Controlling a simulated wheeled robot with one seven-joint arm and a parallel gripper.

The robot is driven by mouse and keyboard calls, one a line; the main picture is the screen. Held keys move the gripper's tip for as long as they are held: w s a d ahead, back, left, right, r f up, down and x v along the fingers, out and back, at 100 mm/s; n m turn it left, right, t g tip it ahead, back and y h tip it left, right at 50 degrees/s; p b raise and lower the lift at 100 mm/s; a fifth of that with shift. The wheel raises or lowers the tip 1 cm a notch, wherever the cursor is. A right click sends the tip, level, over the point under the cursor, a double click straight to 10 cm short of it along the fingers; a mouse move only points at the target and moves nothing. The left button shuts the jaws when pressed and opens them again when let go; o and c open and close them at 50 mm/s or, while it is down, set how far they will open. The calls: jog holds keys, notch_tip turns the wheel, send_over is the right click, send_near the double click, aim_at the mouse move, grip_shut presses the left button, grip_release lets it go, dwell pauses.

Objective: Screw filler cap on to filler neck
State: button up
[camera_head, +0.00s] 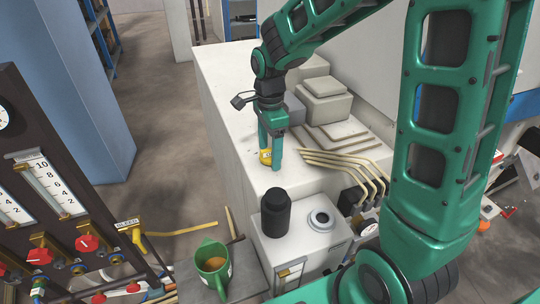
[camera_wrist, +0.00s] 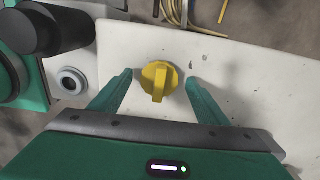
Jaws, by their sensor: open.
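The yellow filler cap (camera_wrist: 158,80) lies on the white surface with its raised grip bar facing up. In the head view the cap (camera_head: 265,157) sits low between my fingers, partly hidden by them. My gripper (camera_head: 270,152) points down and is open, with one finger on each side of the cap. In the wrist view the fingertips of my gripper (camera_wrist: 160,76) stand apart from the cap, with a gap on both sides. The filler neck (camera_head: 321,220) is a round grey ring with a dark opening on a white box. It also shows in the wrist view (camera_wrist: 71,81).
A black cylinder (camera_head: 276,212) stands beside the neck on the white box. Bent brass pipes (camera_head: 345,170) and stacked white blocks (camera_head: 325,100) are right of my gripper. A green mug (camera_head: 212,268) and a gauge panel (camera_head: 50,190) are at the left. The white surface (camera_head: 225,95) is clear left of my gripper.

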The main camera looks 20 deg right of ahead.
jog(key=c, duration=1.1)
jog(key=shift+c, duration=0.2)
